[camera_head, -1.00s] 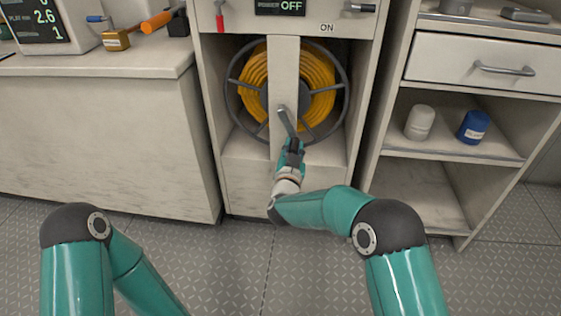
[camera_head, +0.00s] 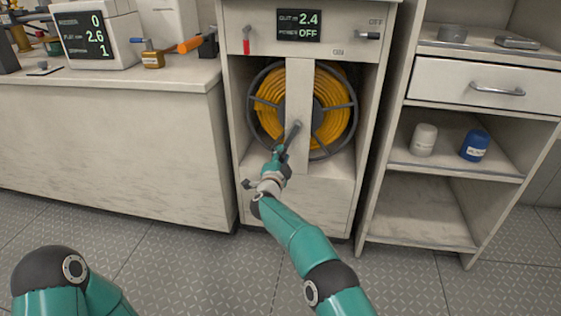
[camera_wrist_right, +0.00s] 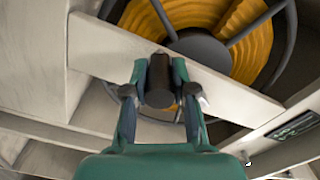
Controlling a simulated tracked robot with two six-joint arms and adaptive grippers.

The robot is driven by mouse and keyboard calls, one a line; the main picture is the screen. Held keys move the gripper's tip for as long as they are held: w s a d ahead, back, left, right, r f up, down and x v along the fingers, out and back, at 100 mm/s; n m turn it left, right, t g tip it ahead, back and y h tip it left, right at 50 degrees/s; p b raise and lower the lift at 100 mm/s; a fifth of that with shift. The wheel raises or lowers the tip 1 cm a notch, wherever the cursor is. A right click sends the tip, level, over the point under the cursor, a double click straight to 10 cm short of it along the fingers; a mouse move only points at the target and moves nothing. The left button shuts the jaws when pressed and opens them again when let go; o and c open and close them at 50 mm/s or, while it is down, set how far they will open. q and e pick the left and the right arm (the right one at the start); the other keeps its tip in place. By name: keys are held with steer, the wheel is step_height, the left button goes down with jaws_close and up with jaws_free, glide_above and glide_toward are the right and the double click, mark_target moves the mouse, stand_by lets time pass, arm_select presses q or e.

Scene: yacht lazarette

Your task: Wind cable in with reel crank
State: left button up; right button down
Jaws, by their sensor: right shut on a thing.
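The cable reel (camera_head: 351,120) stands upright in the middle cabinet, wound with yellow cable (camera_head: 333,95), behind a pale vertical post (camera_head: 299,85). Its grey crank (camera_head: 292,133) sits on the front of the post and points down and to the left. My right gripper (camera_head: 281,154) is at the crank's lower end. In the right wrist view, the fingers of my right gripper (camera_wrist_right: 159,88) close on both sides of the dark crank handle (camera_wrist_right: 159,80). The display (camera_head: 299,25) above reads OUT m 2.4 and POWER OFF. My left gripper is out of view.
A red lever (camera_head: 246,41) and a dark switch handle (camera_head: 368,35) flank the display. A counter (camera_head: 150,84) with a monitor (camera_head: 90,38) stands at left. An open shelf (camera_head: 400,160) at right holds a white jar (camera_head: 423,140) and a blue jar (camera_head: 474,146).

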steer(key=shift+w+a+r+m, duration=0.15)
steer(key=shift+a+m, duration=0.25)
steer(key=shift+a, duration=0.55)
steer(key=c, duration=1.3)
jaws_free()
steer(key=shift+c, duration=0.2)
steer(key=o, duration=0.4)
steer(key=shift+d, duration=0.1)
steer(key=shift+d+r, duration=0.1)
steer(key=shift+s, duration=0.2)
steer(key=v, duration=1.1)
steer(key=shift+s, duration=0.35)
